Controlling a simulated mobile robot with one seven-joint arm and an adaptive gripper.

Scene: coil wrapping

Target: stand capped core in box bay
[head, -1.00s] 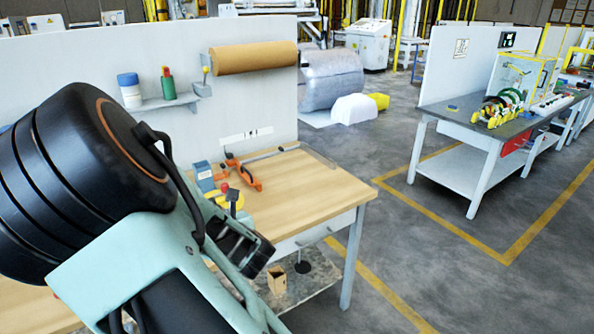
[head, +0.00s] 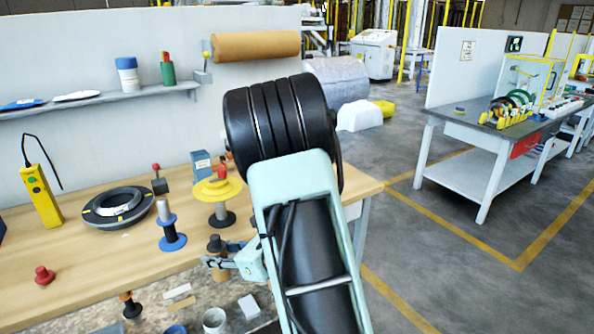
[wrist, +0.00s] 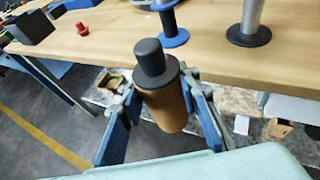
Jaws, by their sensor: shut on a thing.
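A brown cylindrical core (wrist: 168,108) with a dark grey flanged cap (wrist: 152,62) on top is held slightly tilted in front of the bench edge. My gripper (wrist: 165,100) has its blue fingers shut on either side of the core. I cannot make out a box with bays for certain.
The wooden bench (head: 95,258) carries a blue-flanged spool (head: 172,242), a yellow-flanged spool (head: 218,192), a black coil ring (head: 118,207), a red knob (head: 44,275) and a yellow pendant (head: 40,195). Small items lie on the lower shelf (head: 190,300).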

